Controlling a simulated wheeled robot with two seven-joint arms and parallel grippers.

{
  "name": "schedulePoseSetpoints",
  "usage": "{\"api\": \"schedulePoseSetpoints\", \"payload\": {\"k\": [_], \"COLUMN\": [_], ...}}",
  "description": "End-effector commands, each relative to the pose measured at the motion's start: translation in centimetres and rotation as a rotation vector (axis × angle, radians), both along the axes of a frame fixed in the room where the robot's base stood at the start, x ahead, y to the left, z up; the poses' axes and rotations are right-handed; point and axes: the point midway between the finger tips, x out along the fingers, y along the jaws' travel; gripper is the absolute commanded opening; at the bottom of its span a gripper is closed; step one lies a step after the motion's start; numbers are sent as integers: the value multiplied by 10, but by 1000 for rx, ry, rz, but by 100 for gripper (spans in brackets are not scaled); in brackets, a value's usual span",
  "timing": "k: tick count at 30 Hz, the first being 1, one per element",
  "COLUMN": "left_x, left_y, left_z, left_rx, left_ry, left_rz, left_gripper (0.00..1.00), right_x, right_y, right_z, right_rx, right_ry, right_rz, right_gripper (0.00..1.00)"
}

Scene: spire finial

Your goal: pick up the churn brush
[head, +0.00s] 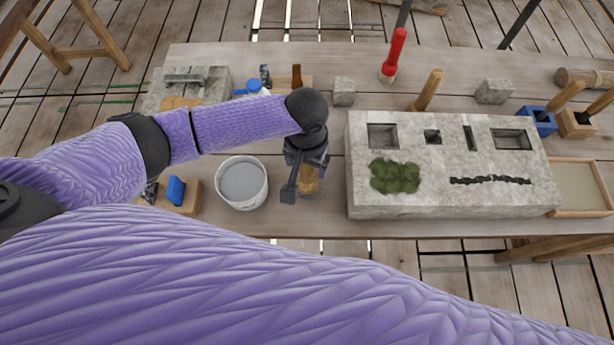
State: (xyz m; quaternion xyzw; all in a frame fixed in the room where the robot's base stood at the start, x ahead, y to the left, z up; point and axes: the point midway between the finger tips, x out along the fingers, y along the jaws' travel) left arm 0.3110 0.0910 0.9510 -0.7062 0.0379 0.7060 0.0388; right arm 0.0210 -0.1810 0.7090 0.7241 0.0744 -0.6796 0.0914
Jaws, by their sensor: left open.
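My left gripper (302,180) points down over the table, just right of the grey bucket, with its jaws open. A tan wooden piece (309,182), which looks like the churn brush, shows beneath and between the fingers. The gripper and wrist hide most of it, so I cannot tell its full shape or whether the fingers touch it. My right gripper is out of view.
A bucket of grey paste (242,182) stands close left of the gripper. A large stone block (450,200) with sockets, moss and a dark crack stands close right. A red-handled tool (394,55), small stone cubes (344,92) and a blue-topped block (176,193) are around.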

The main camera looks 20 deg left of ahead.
Motion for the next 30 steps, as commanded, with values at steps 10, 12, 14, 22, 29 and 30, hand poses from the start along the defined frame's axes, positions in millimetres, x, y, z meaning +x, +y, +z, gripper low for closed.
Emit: {"api": "schedulePoseSetpoints", "payload": {"k": [10, 12, 14, 22, 29, 30], "left_x": [0, 0, 0, 0, 1, 1], "left_y": [0, 0, 0, 0, -1, -1], "left_z": [1, 1, 1, 1, 30, 42], "left_rx": [-1, -1, -1, -1, -4, -4], "left_ry": [0, 0, 0, -1, -4, -4], "left_rz": [-1, -1, -1, -1, -2, -2], "left_gripper": [34, 19, 6, 0, 0, 0], "right_x": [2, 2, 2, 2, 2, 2], "right_y": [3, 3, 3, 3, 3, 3], "right_z": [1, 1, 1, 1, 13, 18], "right_rx": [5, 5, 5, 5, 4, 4], "right_ry": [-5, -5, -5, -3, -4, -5], "right_rz": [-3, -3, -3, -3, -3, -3], "right_gripper": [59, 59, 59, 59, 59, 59]}}
